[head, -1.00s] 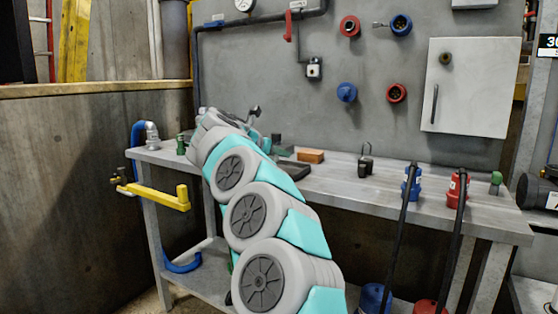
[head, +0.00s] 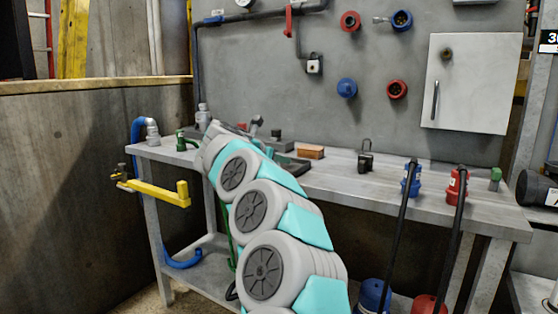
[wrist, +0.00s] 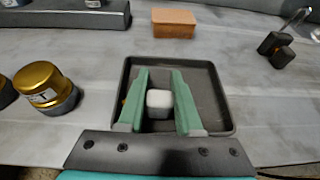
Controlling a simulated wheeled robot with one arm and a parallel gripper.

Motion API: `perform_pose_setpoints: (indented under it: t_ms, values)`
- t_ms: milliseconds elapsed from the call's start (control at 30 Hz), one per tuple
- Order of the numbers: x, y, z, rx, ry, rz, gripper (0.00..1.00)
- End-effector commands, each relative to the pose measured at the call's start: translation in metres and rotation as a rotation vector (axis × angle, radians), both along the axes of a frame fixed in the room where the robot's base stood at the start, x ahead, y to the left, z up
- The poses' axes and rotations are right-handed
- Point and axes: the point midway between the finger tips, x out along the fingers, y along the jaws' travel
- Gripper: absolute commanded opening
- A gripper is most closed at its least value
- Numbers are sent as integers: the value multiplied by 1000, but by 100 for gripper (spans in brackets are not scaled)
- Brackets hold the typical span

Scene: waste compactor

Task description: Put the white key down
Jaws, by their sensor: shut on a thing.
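The white key (wrist: 159,102) shows as a small white block between the green fingers of my gripper (wrist: 159,78) in the wrist view. My gripper is shut on it. Both are over the dark shallow tray (wrist: 203,88) on the workbench. I cannot tell whether the key touches the tray floor. In the head view my arm hides the gripper and the key, and part of the tray area.
On the grey workbench (head: 420,198), an orange-brown block (head: 310,152) lies behind the tray and a black padlock (head: 365,161) stands to the right. A gold-capped cylinder (wrist: 38,84) stands left of the tray. Bare bench lies between tray and padlock.

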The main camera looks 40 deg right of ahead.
Motion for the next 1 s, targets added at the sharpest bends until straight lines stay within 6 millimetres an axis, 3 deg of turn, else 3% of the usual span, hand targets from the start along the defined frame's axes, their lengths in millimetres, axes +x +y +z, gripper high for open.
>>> perform_pose_setpoints:
  t_ms: [267,300,567,900,1000]
  values:
    - [0,0,-3,0,-1,1,0]
    - [0,0,-3,0,-1,1,35]
    - [0,0,-2,0,-1,1,64]
    - [0,0,2,0,-1,0,64]
    - [-2,10,5,0,-3,5,64]
